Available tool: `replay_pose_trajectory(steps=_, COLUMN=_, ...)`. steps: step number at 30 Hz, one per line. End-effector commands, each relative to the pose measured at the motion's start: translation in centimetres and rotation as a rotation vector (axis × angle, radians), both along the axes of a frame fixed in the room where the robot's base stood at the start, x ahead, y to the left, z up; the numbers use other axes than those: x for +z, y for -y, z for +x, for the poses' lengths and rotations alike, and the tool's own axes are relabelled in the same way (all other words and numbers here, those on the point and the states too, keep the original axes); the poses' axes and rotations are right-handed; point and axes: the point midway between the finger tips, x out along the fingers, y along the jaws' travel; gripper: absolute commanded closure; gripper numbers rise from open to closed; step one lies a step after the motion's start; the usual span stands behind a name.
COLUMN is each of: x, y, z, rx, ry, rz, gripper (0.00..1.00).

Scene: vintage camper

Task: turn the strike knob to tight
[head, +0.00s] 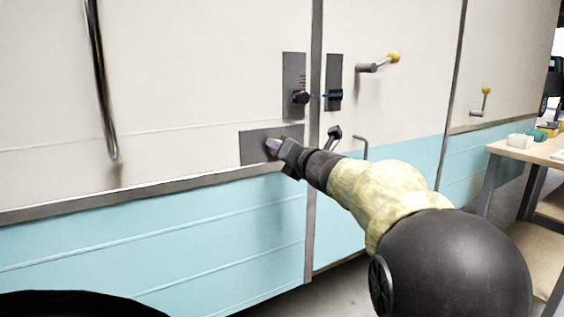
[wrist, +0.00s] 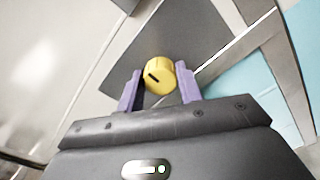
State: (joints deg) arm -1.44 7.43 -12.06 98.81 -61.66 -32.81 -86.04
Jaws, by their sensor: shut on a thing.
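A round yellow knob (wrist: 163,84) with a short black mark on its face stands on a dark grey plate (wrist: 150,45) in the wrist view. It sits between the two purple fingers of my gripper (wrist: 159,90), which is shut on it. In the head view my gripper (head: 273,146) reaches to the low grey plate (head: 254,146) on the camper wall, left of the door seam. The knob is hidden there behind the fingers. I can read no label for tight, and cannot tell which setting the mark points to.
Above is a grey plate (head: 291,64) with tick marks and a black knob (head: 300,97). Right of the seam are a plate with a blue part (head: 335,95), a yellow-tipped crank (head: 378,64) and a dark lever (head: 333,135). A tall bar handle (head: 101,80) is left; a table (head: 525,149) stands right.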

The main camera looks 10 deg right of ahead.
Motion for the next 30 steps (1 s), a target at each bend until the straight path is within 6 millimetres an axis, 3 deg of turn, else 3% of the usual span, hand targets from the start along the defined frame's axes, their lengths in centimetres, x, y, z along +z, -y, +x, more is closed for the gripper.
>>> replay_pose_trajectory(steps=21, x=-0.30, y=-0.02, z=0.06, rx=0.000, ry=0.025, rz=-0.099, gripper=0.87)
replay_pose_trajectory(steps=22, x=-0.30, y=-0.03, z=0.05, rx=-0.001, ry=0.025, rz=-0.099, gripper=0.59)
replay_pose_trajectory(steps=24, x=-0.26, y=-0.01, z=0.05, rx=0.000, ry=0.026, rz=-0.099, gripper=0.45)
replay_pose_trajectory(steps=30, x=-0.15, y=-0.03, z=0.02, rx=0.000, ry=0.028, rz=-0.097, gripper=0.43)
